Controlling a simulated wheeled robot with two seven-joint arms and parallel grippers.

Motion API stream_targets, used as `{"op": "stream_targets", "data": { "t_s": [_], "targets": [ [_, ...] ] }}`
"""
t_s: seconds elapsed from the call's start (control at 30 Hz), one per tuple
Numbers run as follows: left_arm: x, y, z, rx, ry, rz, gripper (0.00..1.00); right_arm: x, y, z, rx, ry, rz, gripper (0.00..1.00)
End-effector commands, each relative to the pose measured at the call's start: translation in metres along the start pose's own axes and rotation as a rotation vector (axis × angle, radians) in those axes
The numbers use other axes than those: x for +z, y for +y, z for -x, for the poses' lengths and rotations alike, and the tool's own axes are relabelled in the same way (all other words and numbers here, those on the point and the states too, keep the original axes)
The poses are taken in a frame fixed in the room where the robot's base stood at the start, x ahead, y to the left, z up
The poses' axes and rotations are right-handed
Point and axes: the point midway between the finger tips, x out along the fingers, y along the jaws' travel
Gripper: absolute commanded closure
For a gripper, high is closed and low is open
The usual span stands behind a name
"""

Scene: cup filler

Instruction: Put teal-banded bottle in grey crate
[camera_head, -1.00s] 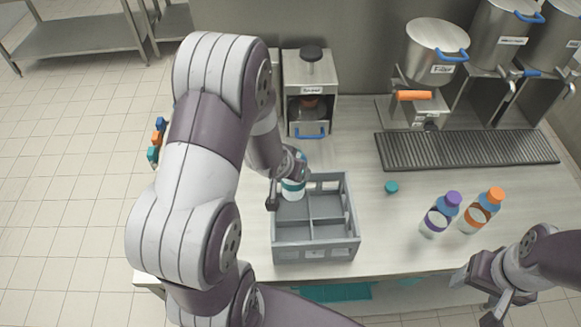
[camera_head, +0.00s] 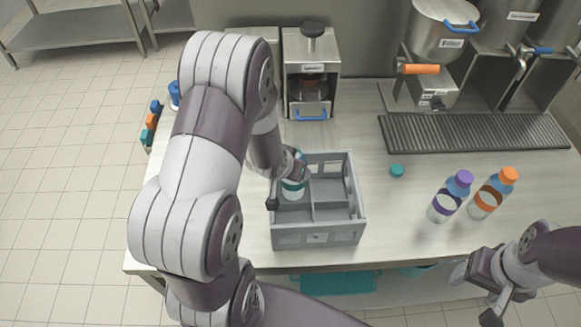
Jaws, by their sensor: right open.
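The grey crate (camera_head: 317,238) stands on the counter, split into compartments. The teal-banded bottle (camera_head: 293,189) is upright at the crate's back left compartment. I cannot tell whether its base touches the crate floor. My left gripper (camera_head: 286,186) is around the bottle and shut on it; my wrist hides the bottle's upper part. My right gripper (camera_head: 478,294) is open and empty at the lower right, off the counter's front edge.
A purple-capped bottle (camera_head: 449,197) and an orange-capped bottle (camera_head: 493,194) stand to the right. A loose teal cap (camera_head: 397,170) lies right of the crate. A sealer machine (camera_head: 309,75) stands behind the crate, a drip grate (camera_head: 470,132) behind the bottles.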

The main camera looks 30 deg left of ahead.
Motion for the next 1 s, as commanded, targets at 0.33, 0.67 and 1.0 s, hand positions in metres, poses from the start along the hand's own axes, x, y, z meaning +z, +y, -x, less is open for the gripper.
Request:
{"op": "stream_targets", "data": {
  "t_s": [0.33, 0.67, 1.0],
  "targets": [
    [0.001, 0.000, -0.003, 0.000, 0.003, 0.000, 1.00, 0.000, 0.000, -0.003, 0.000, 0.000, 0.000, 0.32],
    [0.002, 0.000, -0.004, 0.000, 0.003, 0.000, 0.00, 0.001, 0.000, -0.004, 0.000, 0.000, 0.000, 0.32],
    [0.002, 0.000, 0.009, 0.000, 0.002, -0.001, 0.00, 0.000, 0.000, -0.003, 0.000, 0.000, 0.000, 0.32]
  ]
}}
